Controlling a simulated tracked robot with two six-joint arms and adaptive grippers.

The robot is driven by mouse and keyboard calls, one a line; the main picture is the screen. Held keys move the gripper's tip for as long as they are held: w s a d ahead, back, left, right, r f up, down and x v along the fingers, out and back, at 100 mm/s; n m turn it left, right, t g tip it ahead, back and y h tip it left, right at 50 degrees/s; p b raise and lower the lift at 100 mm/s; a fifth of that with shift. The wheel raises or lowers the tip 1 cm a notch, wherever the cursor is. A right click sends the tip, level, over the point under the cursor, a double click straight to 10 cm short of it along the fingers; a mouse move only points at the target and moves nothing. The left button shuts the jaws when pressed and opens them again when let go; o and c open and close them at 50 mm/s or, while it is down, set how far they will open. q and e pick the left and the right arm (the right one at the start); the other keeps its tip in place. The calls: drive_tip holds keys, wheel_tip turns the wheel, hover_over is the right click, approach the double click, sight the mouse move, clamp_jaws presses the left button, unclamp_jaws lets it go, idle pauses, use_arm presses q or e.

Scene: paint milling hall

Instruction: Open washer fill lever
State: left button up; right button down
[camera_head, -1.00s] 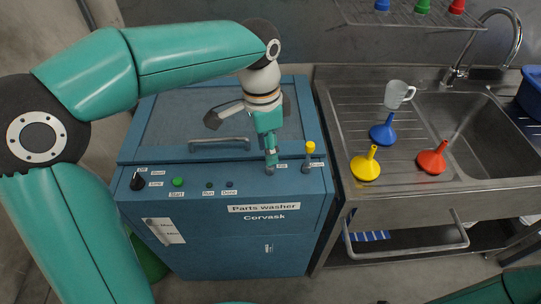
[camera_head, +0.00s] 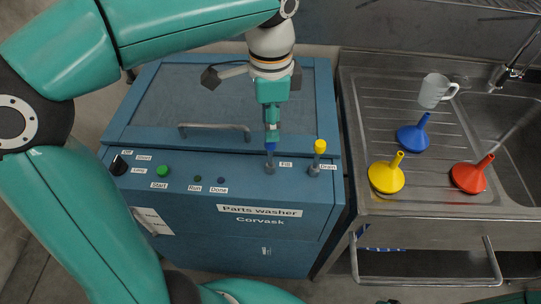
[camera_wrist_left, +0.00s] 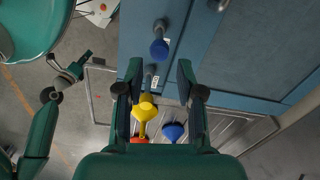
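The blue parts washer (camera_head: 230,190) has a fill lever (camera_head: 270,150) with a blue knob, beside its Fill label. The lever stands upright on the sloped panel. To its right is the drain lever (camera_head: 320,147) with a yellow knob. My left gripper (camera_head: 271,135) points down right at the blue knob. In the left wrist view my left gripper (camera_wrist_left: 158,72) has its fingers spread, and the blue knob (camera_wrist_left: 159,48) lies in line with the gap between them. Contact cannot be told. A small dark gripper of my right arm (camera_wrist_left: 70,68) shows at the left there, its fingers unclear.
The panel also has a black knob (camera_head: 119,165) and a green start button (camera_head: 165,170). A lid handle (camera_head: 214,130) lies behind.

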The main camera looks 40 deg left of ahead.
sight(270, 165)
use_arm(q)
wheel_tip(270, 165, down, 11)
drive_tip(key=shift+f+b, duration=0.15)
drive_tip(key=shift+b, duration=0.2)
drive_tip(key=shift+c, duration=0.3)
clamp_jaws()
drive_tip(key=shift+s, duration=0.1)
